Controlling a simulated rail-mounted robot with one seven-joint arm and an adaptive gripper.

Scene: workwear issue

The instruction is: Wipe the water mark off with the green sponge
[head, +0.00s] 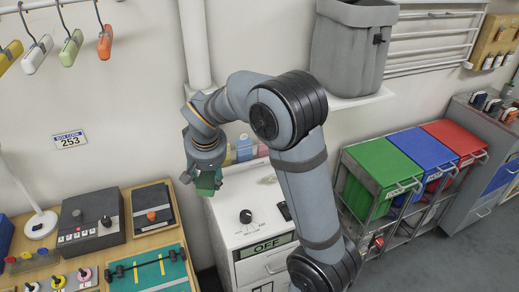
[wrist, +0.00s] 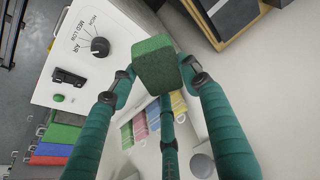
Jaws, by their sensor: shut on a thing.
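In the head view my gripper (head: 203,177) holds the sponge (head: 208,183) up near the left edge of the white cabinet (head: 232,212), close to the wall. The sponge looks apart from the cabinet top. A faint pale patch (head: 268,180) shows on the cabinet top, right of my gripper; I cannot tell for certain that it is the water mark. My arm hides part of the top.
The cabinet has a black knob (head: 246,216) and an OFF display (head: 264,246). Several coloured items (head: 243,150) stand at its back. A wooden bench with a grey control box (head: 90,220) is at left. Green, blue and red bins (head: 385,165) stand at right.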

